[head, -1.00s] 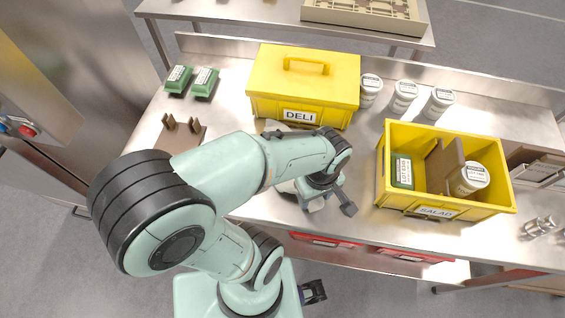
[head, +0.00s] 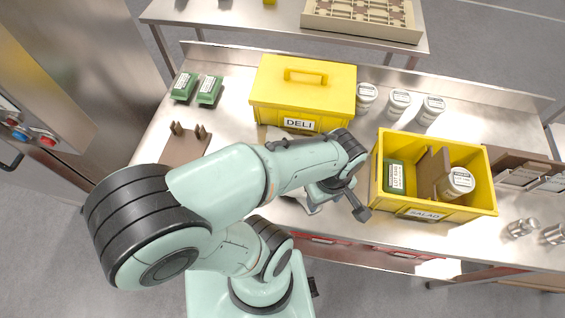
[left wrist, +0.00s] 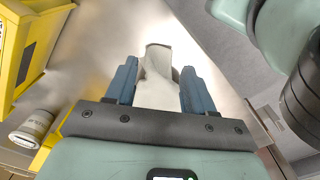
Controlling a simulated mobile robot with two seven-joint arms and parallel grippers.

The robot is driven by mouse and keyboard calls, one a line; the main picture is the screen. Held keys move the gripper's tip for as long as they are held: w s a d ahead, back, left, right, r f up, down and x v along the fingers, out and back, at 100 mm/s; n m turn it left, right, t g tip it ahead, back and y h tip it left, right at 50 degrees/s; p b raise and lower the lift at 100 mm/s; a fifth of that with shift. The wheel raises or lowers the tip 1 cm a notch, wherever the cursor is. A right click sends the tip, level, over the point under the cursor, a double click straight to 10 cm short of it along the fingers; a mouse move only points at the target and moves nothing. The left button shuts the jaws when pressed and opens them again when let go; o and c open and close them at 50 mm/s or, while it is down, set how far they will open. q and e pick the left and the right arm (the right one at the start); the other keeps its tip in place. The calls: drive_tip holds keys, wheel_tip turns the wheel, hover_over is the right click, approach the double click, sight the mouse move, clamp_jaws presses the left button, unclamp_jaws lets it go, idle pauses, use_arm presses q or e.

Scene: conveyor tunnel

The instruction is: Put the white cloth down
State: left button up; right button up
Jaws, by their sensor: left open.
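My left gripper (head: 337,203) is open above the steel worktop, in front of the yellow DELI box and left of the SALAD crate. In the left wrist view its two blue-grey fingers (left wrist: 153,88) stand apart on either side of the white cloth (left wrist: 160,75). The cloth is a crumpled, off-white piece that seems to lie on the worktop (left wrist: 100,60). I cannot tell whether a finger touches it. In the head view my arm hides most of the cloth. My right gripper is not in view.
The yellow DELI box (head: 303,92) stands behind my arm. The yellow SALAD crate (head: 425,212) holds a green pack, a brown divider and a white jar. Several white jars (head: 398,103) stand behind. Green packs (head: 208,90) and a brown stand (head: 186,145) are at left. Metal tins (head: 522,228) are at right.

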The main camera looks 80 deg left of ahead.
use_arm(q)
drive_tip(key=r, duration=0.2)
drive_tip(key=w+d+p, duration=0.1)
drive_tip(key=shift+r, duration=0.4)
drive_tip(key=shift+s+f, duration=0.1)
drive_tip(key=shift+f, duration=0.1)
drive_tip(key=c, duration=0.6)
drive_tip(key=shift+s+a+f+b, duration=0.2)
drive_tip(key=shift+a+b, duration=0.1)
clamp_jaws()
drive_tip(key=a+f+b, duration=0.2)
drive_tip(key=s+a+f+b, duration=0.1)
drive_tip(key=a+f+b, duration=0.1)
drive_tip(key=a, duration=0.1)
drive_tip(key=shift+s+a+f, duration=0.15)
drive_tip(key=shift+s+a, duration=0.05)
drive_tip(key=shift+d+f+b, duration=0.1)
drive_tip(key=shift+f+b, duration=0.35)
drive_tip(key=shift+b, duration=0.2)
drive_tip(key=shift+w, duration=0.1)
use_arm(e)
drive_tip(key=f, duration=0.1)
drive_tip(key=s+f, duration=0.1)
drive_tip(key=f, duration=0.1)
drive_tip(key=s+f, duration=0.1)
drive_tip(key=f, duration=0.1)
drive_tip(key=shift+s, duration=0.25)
